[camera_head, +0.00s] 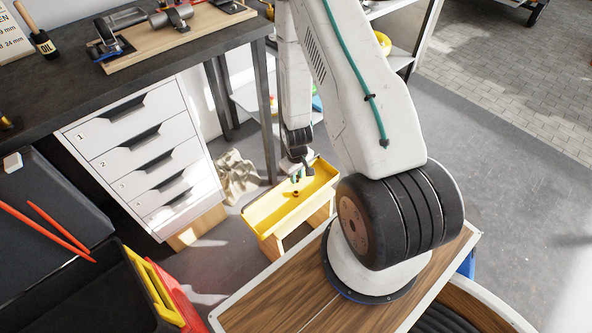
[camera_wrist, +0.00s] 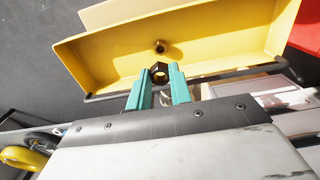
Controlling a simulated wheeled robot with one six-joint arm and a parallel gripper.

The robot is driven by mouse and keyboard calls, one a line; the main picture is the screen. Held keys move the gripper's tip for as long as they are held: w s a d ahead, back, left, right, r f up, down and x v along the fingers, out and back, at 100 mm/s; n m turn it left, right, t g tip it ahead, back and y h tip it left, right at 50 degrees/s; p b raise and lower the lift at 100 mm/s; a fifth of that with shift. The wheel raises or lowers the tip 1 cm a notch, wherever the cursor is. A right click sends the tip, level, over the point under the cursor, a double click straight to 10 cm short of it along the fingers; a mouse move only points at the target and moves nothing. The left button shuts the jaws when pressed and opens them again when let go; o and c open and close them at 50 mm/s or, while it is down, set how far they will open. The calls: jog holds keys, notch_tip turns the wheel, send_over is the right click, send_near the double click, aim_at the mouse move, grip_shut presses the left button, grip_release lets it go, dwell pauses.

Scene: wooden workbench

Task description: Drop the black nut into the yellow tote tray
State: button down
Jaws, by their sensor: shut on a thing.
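My gripper (camera_head: 298,176) is over the yellow tote tray (camera_head: 262,219), inside its outline as seen from the head camera. In the wrist view, its two green fingers (camera_wrist: 160,80) are shut on the black nut (camera_wrist: 158,65), a dark hexagonal ring held at the fingertips. The tray (camera_wrist: 100,58) fills the upper part of that view. Another small dark nut (camera_wrist: 160,46) lies on the tray floor just beyond the held one; it also shows in the head view (camera_head: 295,194). The held nut is too small to make out clearly in the head view.
The tray rests on a wooden support (camera_head: 274,246). A white drawer unit (camera_head: 150,165) stands to its left under the dark workbench (camera_head: 90,85). A crumpled beige cloth or bag (camera_head: 236,176) lies on the floor between them. Red and yellow bins (camera_head: 170,295) are at lower left.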

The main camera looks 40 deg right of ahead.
jog(key=shift+f, duration=1.35)
jog(key=c, duration=1.2)
grip_release()
jog(key=shift+r, duration=0.1)
jog(key=shift+r, duration=3.85)
